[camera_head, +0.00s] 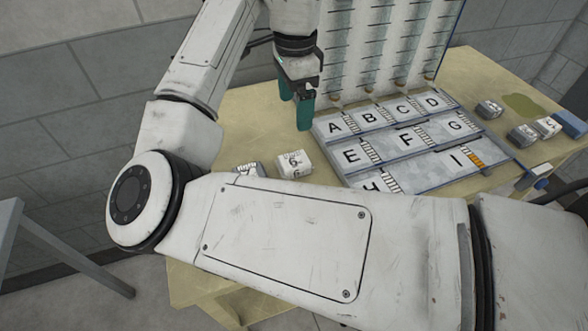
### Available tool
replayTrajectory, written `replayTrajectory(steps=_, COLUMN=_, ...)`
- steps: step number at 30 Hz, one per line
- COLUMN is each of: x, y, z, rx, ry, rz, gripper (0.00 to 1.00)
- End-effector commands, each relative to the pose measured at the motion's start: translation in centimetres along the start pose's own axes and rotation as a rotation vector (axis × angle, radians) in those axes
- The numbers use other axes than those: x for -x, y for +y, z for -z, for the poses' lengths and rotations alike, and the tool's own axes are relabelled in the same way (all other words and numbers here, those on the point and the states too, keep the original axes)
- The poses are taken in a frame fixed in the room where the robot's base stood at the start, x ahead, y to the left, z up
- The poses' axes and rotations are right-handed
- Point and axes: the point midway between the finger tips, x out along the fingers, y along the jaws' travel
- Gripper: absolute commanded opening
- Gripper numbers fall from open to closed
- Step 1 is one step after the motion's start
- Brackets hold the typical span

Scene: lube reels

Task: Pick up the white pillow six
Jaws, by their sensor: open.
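The white pillow six (294,163) is a small white block with a dark 6 on it. It lies on the yellowish table, left of the lettered board and just behind my forearm. My gripper (296,112) hangs above the table, farther back than the white block, with its greenish fingers pointing down. It is open and apart from the block. Nothing shows between the fingers.
A grey block (250,170) lies just left of the white one, partly hidden by my arm. The lettered board (400,138) is on the right, with a tall rack (385,45) behind it. More small blocks (490,109) lie at the right. The table (245,112) is bare left of my gripper.

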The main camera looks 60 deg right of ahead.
Motion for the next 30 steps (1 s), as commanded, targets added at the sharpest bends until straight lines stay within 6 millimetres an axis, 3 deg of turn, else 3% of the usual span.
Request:
replayTrajectory(steps=1, x=-1.5, y=0.0, z=0.0, rx=0.000, ry=0.000, rz=0.000, gripper=0.92)
replayTrajectory(steps=7, x=-4.6, y=0.0, z=0.0, rx=0.000, ry=0.000, rz=0.000, gripper=0.92)
replayTrajectory(steps=14, x=-6.4, y=0.0, z=0.0, rx=0.000, ry=0.000, rz=-0.001, gripper=0.92)
replayTrajectory(steps=24, x=-10.8, y=0.0, z=0.0, rx=0.002, ry=0.000, rz=-0.001, gripper=0.92)
replayTrajectory(steps=30, x=-12.0, y=-0.1, z=0.0, rx=0.000, ry=0.001, rz=-0.002, gripper=0.92)
